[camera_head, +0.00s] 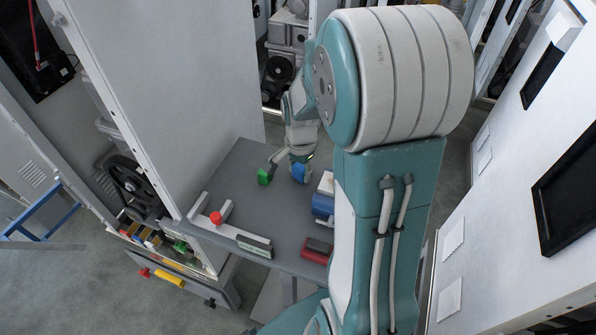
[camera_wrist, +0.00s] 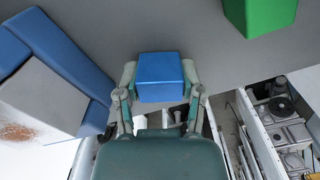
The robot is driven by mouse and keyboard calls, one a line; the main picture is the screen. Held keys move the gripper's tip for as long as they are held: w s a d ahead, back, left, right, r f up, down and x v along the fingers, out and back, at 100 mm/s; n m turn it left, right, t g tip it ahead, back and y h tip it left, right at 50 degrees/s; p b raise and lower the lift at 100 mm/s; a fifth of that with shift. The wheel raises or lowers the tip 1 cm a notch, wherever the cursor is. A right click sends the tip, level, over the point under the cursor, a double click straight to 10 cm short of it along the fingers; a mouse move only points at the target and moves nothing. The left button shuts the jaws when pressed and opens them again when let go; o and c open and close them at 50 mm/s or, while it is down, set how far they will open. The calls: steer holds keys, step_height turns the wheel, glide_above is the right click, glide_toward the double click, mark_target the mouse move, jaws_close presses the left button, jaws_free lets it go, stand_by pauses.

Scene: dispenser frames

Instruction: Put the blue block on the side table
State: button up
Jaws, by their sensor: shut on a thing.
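The blue block (camera_head: 299,173) is between the fingers of my gripper (camera_wrist: 160,78), which is shut on it. It also shows in the wrist view (camera_wrist: 165,66), with a finger on each side. The grey side table (camera_head: 247,187) lies under and around it in the head view. The block is over the table's far part; I cannot tell whether its underside touches the surface. My upper arm hides part of the table's right side.
A green block (camera_head: 264,177) stands left of my gripper. Blue and white items (camera_head: 323,205) and a red item (camera_head: 317,250) lie along the right side. A white-grey bracket with a red knob (camera_head: 216,218) sits at the front left. The table's middle is clear. A tall grey cabinet (camera_head: 175,90) rises at the left.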

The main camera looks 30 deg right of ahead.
mark_target(300, 168)
steer(key=shift+f, duration=0.15)
steer(key=o, duration=1.2)
steer(key=shift+a, duration=0.1)
step_height(300, 168, up, 12)
steer(key=shift+s+a+r+n+t, duration=1)
steer(key=shift+s+a+n, duration=1)
steer(key=shift+n, duration=0.5)
steer(key=shift+s+a+r+n+t, duration=0.95)
steer(key=shift+s+a+n, duration=0.8)
steer(key=shift+s+n, duration=0.6)
steer(key=shift+s+a+r+n+t, duration=1)
steer(key=shift+s+a+n, duration=0.9)
steer(key=shift+n, duration=0.75)
steer(key=shift+r+g, duration=0.1)
steer(key=shift+g, duration=0.15)
